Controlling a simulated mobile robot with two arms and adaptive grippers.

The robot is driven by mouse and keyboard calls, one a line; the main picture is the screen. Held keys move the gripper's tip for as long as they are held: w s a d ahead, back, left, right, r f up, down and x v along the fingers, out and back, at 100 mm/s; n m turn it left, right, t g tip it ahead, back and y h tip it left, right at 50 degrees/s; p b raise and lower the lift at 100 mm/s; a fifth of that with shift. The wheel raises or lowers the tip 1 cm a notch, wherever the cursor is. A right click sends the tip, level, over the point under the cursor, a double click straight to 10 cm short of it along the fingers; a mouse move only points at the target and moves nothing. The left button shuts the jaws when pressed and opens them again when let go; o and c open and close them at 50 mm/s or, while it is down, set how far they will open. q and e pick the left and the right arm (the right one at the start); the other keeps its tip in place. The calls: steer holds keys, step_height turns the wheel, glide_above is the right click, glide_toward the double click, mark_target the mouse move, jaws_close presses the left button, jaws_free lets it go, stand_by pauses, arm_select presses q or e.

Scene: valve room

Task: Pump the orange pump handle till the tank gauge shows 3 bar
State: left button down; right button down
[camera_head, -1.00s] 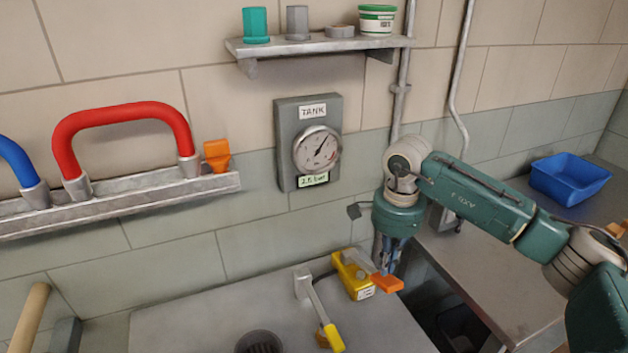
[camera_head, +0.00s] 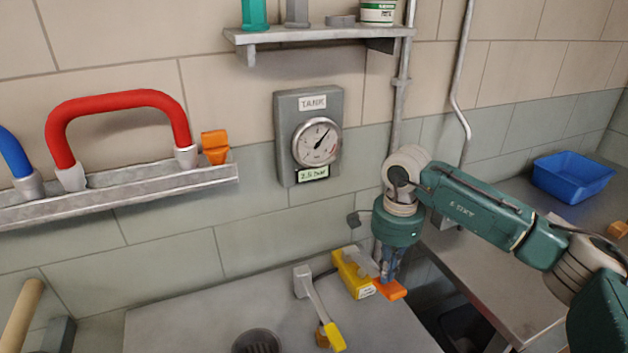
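The tank gauge (camera_head: 317,142) is a round white dial on a grey panel on the wall, marked TANK. Its needle points up and to the right; the small label below (camera_head: 313,173) seems to read about 2.6 bar, but it is blurred. The yellow pump (camera_head: 350,275) stands on the grey bench. Its orange handle (camera_head: 391,290) sticks out low to the right. My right gripper (camera_head: 389,278) points down at the handle, right over its inner part. Its fingertips are small and partly hidden, so I cannot tell if they are closed. My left gripper is not in view.
A wall shelf (camera_head: 315,36) hangs above the gauge. A blue bin (camera_head: 572,177) sits on the right counter (camera_head: 490,265). Red and blue hoops stand on the left rail.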

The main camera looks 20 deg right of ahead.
steer(key=shift+f+b, duration=1.8)
steer(key=shift+f, duration=0.8)
steer(key=shift+r, duration=0.15)
steer(key=shift+r+p, duration=2.85)
steer(key=shift+r, duration=1.5)
step_height(320, 180, up, 5)
steer(key=p, duration=0.3)
